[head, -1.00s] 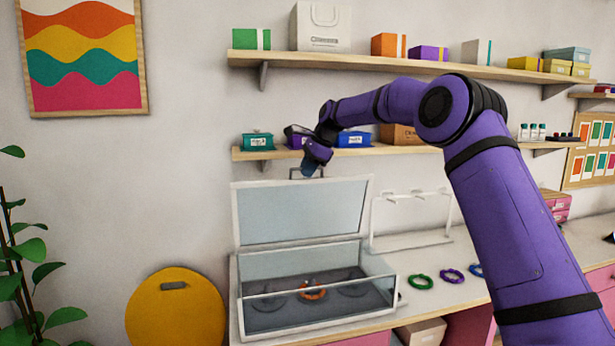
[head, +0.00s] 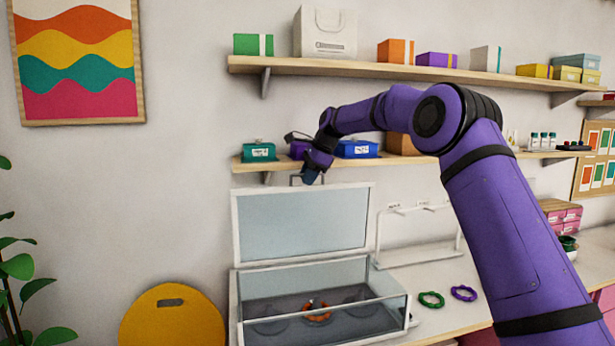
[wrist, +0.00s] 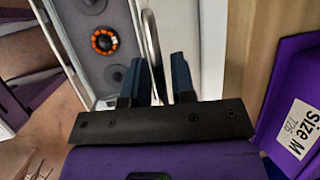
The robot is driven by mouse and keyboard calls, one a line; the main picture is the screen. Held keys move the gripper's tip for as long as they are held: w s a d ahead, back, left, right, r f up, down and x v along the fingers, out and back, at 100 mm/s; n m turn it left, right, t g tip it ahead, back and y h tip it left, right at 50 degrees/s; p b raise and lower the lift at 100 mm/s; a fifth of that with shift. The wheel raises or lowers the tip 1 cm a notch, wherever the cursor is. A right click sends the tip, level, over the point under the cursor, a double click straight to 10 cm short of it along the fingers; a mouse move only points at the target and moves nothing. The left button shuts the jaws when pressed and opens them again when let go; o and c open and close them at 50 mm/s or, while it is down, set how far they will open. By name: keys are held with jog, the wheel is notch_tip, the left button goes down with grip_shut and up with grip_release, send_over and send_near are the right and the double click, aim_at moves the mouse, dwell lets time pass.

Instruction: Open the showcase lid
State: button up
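The showcase (head: 318,337) is a clear box with a grey inside and pale frame on the counter. Its lid (head: 300,225) is a framed clear panel standing up at the rear edge, wide open. A thin handle (head: 295,180) rises from the lid's top edge. My gripper (head: 311,178) is at that handle. In the wrist view my gripper (wrist: 158,62) has its two blue fingers apart, with the grey handle bar (wrist: 151,40) between them, closer to the left finger. An orange beaded bracelet (head: 317,312) lies inside the showcase and shows in the wrist view (wrist: 104,41).
A shelf (head: 400,158) with small boxes, including a blue box (head: 357,149), is close behind my gripper. A white rack (head: 418,235) and green (head: 431,299) and purple (head: 464,293) bracelets are on the counter to the right. A yellow round board (head: 172,325) is at left.

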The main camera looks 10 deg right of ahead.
jog(key=shift+o, duration=0.5)
jog(key=shift+r, duration=0.1)
jog(key=v, duration=1)
jog(key=shift+d+r, duration=0.25)
jog(key=shift+s, duration=0.15)
